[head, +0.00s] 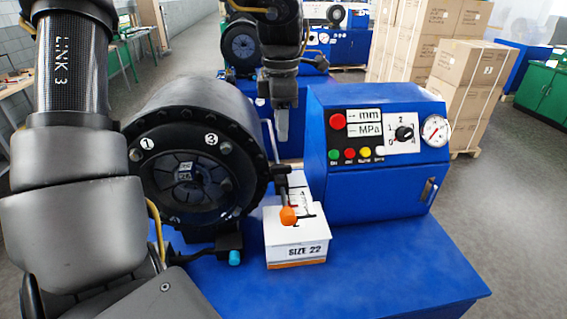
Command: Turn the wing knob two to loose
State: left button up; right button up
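A black rotary knob (405,133) sits on a white plate on the front of the blue control box (375,185). A digit 2 is printed above it, with other small marks around it. The black round crimper head (190,165) bears white labels 1 and 3, with small grey knobs or bolts near them. No label 2 shows on the head, and I cannot tell which part is wing knob two. My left gripper (282,125) hangs pointing down between the crimper and the control box, apart from the knob. Its finger gap is not clear. My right gripper is not in view.
A white SIZE 22 box (296,242) stands on the blue table (390,275), below an orange-tipped lever (288,215). A cyan-tipped part (234,257) juts out under the crimper. A gauge (434,130) is right of the knob. The table's front right is clear.

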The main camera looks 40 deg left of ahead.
aim_at(281, 166)
pick_arm(q)
notch_tip(281, 166, down, 9)
jog(key=shift+r+p, duration=0.2)
jog(key=shift+p, duration=0.25)
jog(key=shift+s+f, duration=0.15)
jog(key=shift+f, duration=0.5)
jog(key=shift+c, duration=0.4)
